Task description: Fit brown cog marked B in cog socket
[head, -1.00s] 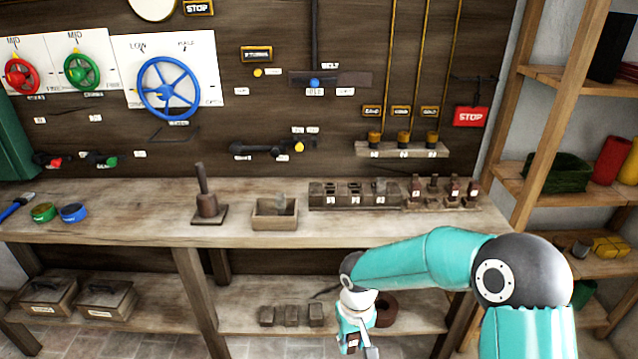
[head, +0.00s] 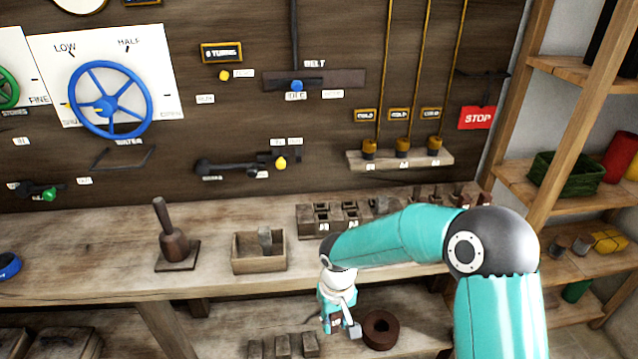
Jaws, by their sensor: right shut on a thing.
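My right gripper (head: 341,326) is in front of the bench, below its top edge, pointing down. It is shut on a small brown piece (head: 334,321), which is mostly hidden by the fingers; I cannot read its mark. A dark row of blocks with square openings and white labels (head: 322,218) stands on the bench behind my right arm, which covers part of it. Several brown pegged pieces (head: 457,193) stand to its right, partly hidden. I cannot tell which opening is the cog socket. My left gripper is out of view.
A wooden box (head: 259,260) holding a grey block and a mallet-like tool on a plate (head: 174,246) stand on the bench (head: 85,262). A brown ring (head: 381,331) and several blocks (head: 283,346) lie on the lower shelf. The bench's left part is mostly clear.

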